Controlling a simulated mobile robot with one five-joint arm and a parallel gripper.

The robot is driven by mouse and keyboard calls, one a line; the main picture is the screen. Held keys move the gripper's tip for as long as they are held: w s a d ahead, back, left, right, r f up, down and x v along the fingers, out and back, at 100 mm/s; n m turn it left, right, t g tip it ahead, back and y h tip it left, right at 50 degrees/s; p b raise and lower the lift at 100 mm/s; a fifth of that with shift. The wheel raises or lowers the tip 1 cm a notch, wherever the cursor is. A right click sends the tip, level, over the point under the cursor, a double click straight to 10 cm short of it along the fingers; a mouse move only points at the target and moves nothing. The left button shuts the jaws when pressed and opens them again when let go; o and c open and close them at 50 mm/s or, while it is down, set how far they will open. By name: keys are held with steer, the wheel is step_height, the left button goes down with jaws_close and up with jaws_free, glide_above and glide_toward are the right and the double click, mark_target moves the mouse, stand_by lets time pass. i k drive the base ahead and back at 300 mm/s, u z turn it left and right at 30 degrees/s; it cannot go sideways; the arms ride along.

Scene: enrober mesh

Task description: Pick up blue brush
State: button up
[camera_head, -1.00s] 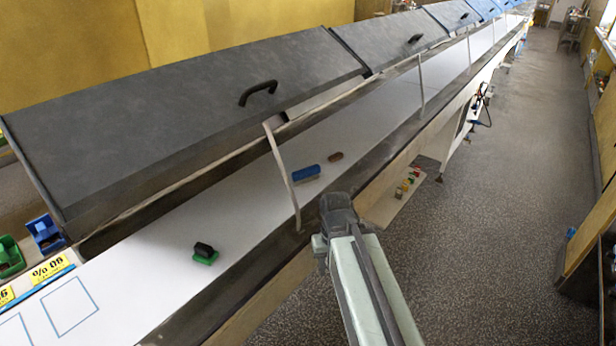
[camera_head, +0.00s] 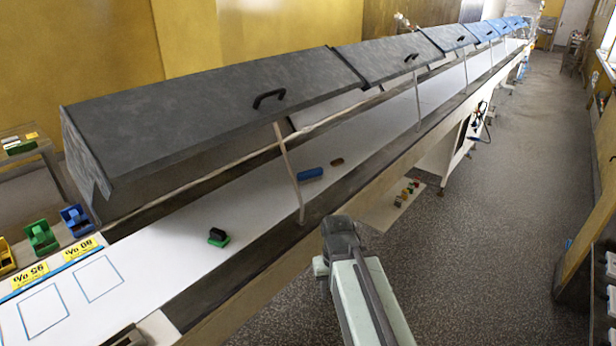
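The blue brush (camera_head: 310,174) lies on the white conveyor belt (camera_head: 255,203), just right of a thin upright post. My arm reaches in from the bottom of the view, and its end with my gripper (camera_head: 338,228) is beside the belt's near edge, to the lower right of the brush and apart from it. The gripper's fingers cannot be made out, so I cannot tell whether it is open or shut.
A small brown object (camera_head: 337,161) lies beyond the brush. A green and black brush (camera_head: 218,237) lies nearer on the belt. Grey covers (camera_head: 215,115) with handles overhang the belt's far side, and thin posts (camera_head: 289,172) stand at its near side.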

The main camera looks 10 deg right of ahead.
mark_target(309, 176)
steer(key=i, duration=0.45)
steer(key=k, duration=1)
steer(key=z, duration=1.25)
steer(key=i, duration=1.9)
steer(key=u, duration=3.2)
